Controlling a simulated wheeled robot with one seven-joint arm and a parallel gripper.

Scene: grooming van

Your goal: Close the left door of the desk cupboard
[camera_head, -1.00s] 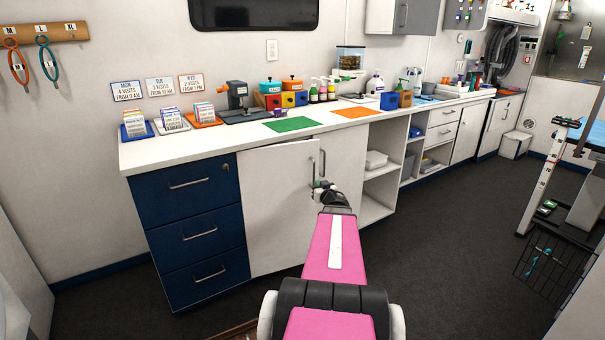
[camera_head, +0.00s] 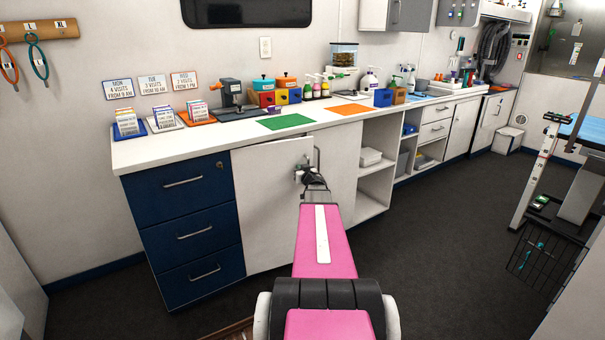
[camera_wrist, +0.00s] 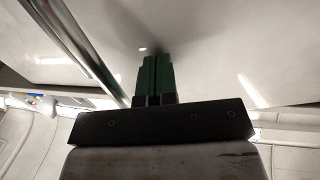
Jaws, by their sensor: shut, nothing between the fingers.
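The desk cupboard's left door (camera_head: 268,205) is a white panel beside the blue drawers in the head view. Its free right edge appears to stand slightly out from the cupboard front. The white right door (camera_head: 341,180) is behind and to its right, with a vertical metal handle (camera_head: 317,157). My gripper (camera_head: 303,172) is in front of the left door near its free edge and covers the handle area there. In the wrist view my green fingers (camera_wrist: 153,72) are together and empty, with their tips at a pale panel (camera_wrist: 215,45). I cannot tell whether they touch it.
Blue drawers (camera_head: 188,230) stand left of the door. Open shelves (camera_head: 374,175) are to the right of the cupboard. The white worktop (camera_head: 220,132) above carries cards, boxes, bottles and a green mat (camera_head: 285,122). The dark floor (camera_head: 430,240) to the right is clear.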

